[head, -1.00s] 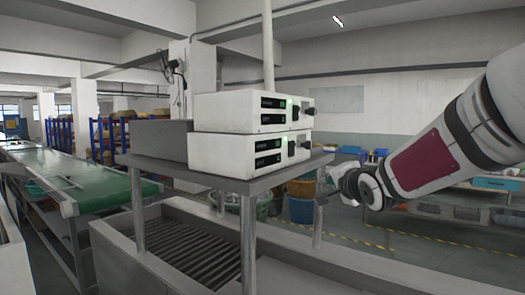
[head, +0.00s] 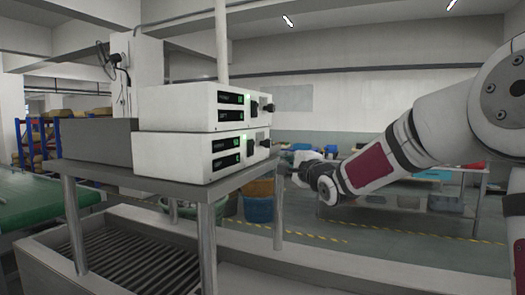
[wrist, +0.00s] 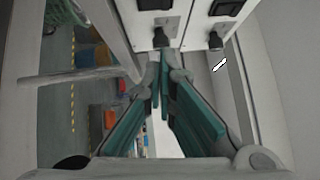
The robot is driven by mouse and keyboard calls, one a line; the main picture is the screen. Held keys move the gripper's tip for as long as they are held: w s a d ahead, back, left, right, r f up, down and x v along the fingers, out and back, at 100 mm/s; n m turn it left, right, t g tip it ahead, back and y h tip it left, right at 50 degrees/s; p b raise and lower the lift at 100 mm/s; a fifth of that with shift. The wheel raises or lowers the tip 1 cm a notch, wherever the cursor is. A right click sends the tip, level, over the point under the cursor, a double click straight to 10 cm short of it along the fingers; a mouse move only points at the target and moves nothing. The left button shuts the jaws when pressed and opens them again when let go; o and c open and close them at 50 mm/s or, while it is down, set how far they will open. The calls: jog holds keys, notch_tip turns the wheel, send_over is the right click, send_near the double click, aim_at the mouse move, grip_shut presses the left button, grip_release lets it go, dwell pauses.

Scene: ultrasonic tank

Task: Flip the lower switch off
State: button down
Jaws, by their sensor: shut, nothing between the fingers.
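Two white control boxes are stacked on a grey shelf (head: 150,182). The lower box (head: 172,160) has a dark switch (head: 250,147) and a black knob on its right face; the upper box (head: 175,108) has a similar pair. In the wrist view the lower box's switch (wrist: 155,4) is cut by the top edge, with its knob (wrist: 161,38) below. The upper switch (wrist: 227,7) is to its right. My gripper (wrist: 163,62) is shut and empty, its tips just below the lower knob in that view. In the head view my gripper (head: 286,171) is right of the lower box. The switch positions are unclear.
Shelf legs (head: 279,207) stand near my gripper. A ribbed tank (head: 135,262) lies under the shelf. A grey box (head: 97,141) sits behind the control boxes. Bins (head: 258,204) and a worktable (head: 400,200) are in the background, with open floor before them.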

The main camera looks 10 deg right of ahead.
jog(key=b, duration=0.1)
send_near(252, 148)
jog(key=w+d, duration=0.5)
jog(key=shift+w+a+r, duration=0.2)
jog(key=shift+w+a, duration=0.5)
jog(key=shift+a, duration=0.15)
jog(key=shift+w+a+r, duration=0.2)
jog(key=shift+w+a, duration=0.45)
jog(key=shift+a, duration=0.2)
jog(key=shift+w+a+r, duration=0.15)
jog(key=shift+a+r, duration=0.05)
jog(key=shift+a, duration=0.1)
